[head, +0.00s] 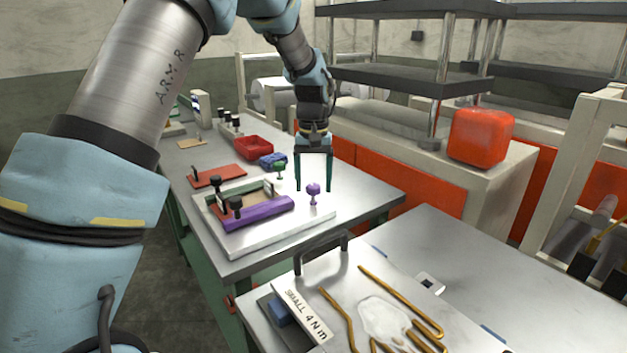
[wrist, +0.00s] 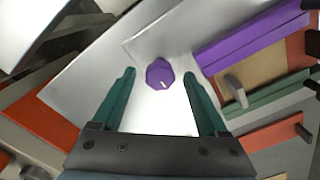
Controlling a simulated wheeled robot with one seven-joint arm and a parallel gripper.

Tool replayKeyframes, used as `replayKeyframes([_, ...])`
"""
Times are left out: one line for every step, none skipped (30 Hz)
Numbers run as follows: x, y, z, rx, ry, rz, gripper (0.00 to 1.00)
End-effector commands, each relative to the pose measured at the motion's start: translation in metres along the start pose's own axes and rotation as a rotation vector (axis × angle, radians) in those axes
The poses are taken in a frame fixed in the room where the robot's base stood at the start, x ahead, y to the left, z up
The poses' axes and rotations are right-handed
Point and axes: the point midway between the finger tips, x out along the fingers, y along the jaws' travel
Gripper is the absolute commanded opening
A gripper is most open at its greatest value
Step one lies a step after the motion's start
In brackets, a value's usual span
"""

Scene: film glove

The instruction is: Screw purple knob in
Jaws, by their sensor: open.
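The purple knob (head: 313,189) stands upright on a thin stem at the right part of a pale plate (head: 234,243) on the workbench. In the wrist view the purple knob (wrist: 159,73) shows from above, with a small white mark on its face. My gripper (head: 313,188) is open, fingers pointing down, at the knob in the head view. In the wrist view the green fingertips (wrist: 160,74) lie on either side of the knob with clear gaps, and nothing is held. I cannot tell the exact height of the fingertips against the knob.
A purple bar (head: 245,213) and black knobs sit on the plate left of the purple knob. A green knob (head: 279,168), a blue part (head: 272,160) and a red tray (head: 253,147) stand behind. A handled board (head: 345,290) labelled "SMALL 4 Nm" lies in front.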

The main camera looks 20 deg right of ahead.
Motion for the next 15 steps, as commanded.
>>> replayKeyframes([0.0002, 0.0000, 0.0000, 0.000, 0.000, 0.000, 0.76])
replayKeyframes([0.0001, 0.0000, 0.0000, 0.000, 0.000, 0.000, 0.76])
replayKeyframes([0.0000, 0.0000, -0.0001, 0.000, 0.000, 0.000, 0.76])
replayKeyframes([0.0000, 0.0000, -0.0001, 0.000, 0.000, 0.000, 0.76])
replayKeyframes([-0.0001, 0.0000, -0.0001, 0.000, 0.000, 0.000, 0.76])
replayKeyframes([-0.0001, 0.0000, -0.0001, 0.000, 0.001, 0.000, 0.73])
replayKeyframes([-0.0002, 0.0000, -0.0001, 0.000, 0.001, 0.000, 0.69])
replayKeyframes([-0.0002, 0.0000, -0.0002, 0.000, 0.001, 0.000, 0.66])
replayKeyframes([-0.0003, 0.0000, -0.0002, 0.000, 0.001, 0.000, 0.62])
replayKeyframes([-0.0003, 0.0000, -0.0002, 0.000, 0.001, 0.000, 0.58])
replayKeyframes([-0.0003, 0.0000, -0.0002, 0.000, 0.001, 0.000, 0.55])
replayKeyframes([-0.0004, 0.0000, -0.0002, 0.000, 0.001, 0.000, 0.50])
replayKeyframes([-0.0004, 0.0000, -0.0002, 0.000, 0.001, 0.000, 0.47])
replayKeyframes([-0.0004, 0.0000, -0.0002, 0.000, 0.001, 0.000, 0.44])
replayKeyframes([-0.0004, 0.0000, -0.0002, 0.000, 0.001, 0.000, 0.39])
